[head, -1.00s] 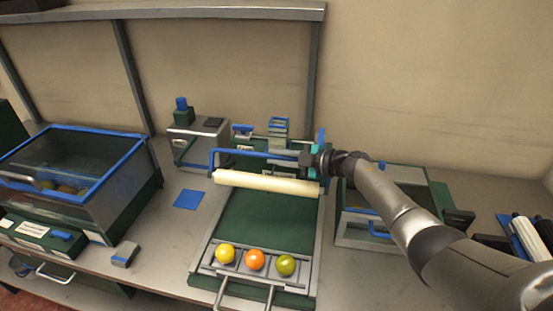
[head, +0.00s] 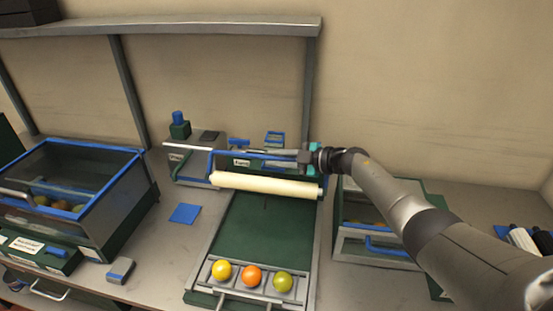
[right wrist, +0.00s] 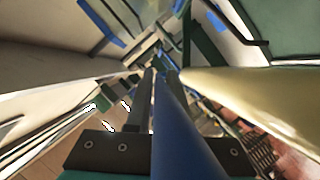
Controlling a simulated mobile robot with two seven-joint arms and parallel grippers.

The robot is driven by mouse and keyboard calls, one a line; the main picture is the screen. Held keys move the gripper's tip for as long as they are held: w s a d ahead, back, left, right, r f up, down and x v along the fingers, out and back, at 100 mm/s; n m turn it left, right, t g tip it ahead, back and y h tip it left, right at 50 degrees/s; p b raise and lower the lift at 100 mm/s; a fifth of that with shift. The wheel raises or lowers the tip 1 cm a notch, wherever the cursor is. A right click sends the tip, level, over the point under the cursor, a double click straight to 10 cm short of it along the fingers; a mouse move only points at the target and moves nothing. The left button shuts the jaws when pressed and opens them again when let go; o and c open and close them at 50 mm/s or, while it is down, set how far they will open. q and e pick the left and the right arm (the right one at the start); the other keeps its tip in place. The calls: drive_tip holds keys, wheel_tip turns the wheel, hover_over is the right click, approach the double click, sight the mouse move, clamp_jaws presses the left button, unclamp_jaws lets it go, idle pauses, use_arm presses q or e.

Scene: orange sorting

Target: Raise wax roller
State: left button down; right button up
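The wax roller (head: 265,184) is a cream cylinder lying across the green sorting board, behind the fruit. A blue bar frame (head: 211,164) rises at its left end and runs across behind it. My right gripper (head: 308,158) is at the right end of this frame, just above and behind the roller's right end. In the right wrist view, the blue bar (right wrist: 178,130) runs between the dark fingers, which appear closed around it. The cream roller (right wrist: 250,98) shows beside them at the right. The finger tips are partly hidden. My left gripper is out of view.
Yellow (head: 222,271), orange (head: 252,276) and green (head: 282,281) fruits sit in the front tray. A glass-sided bin (head: 128,190) holding fruit stands left, and another bin (head: 372,264) stands right. A blue square (head: 185,213) lies on the counter. A shelf (head: 200,27) overhangs the back.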

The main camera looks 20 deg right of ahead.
drive_tip(key=o, duration=0.4)
drive_tip(key=shift+w+d+r, duration=0.15)
drive_tip(key=shift+s+d, duration=0.25)
drive_tip(key=shift+s, duration=0.15)
drive_tip(key=shift+p+v, duration=0.5)
drive_tip(key=shift+v, duration=6.65)
drive_tip(key=shift+a+r, duration=0.1)
drive_tip(key=shift+r, duration=0.05)
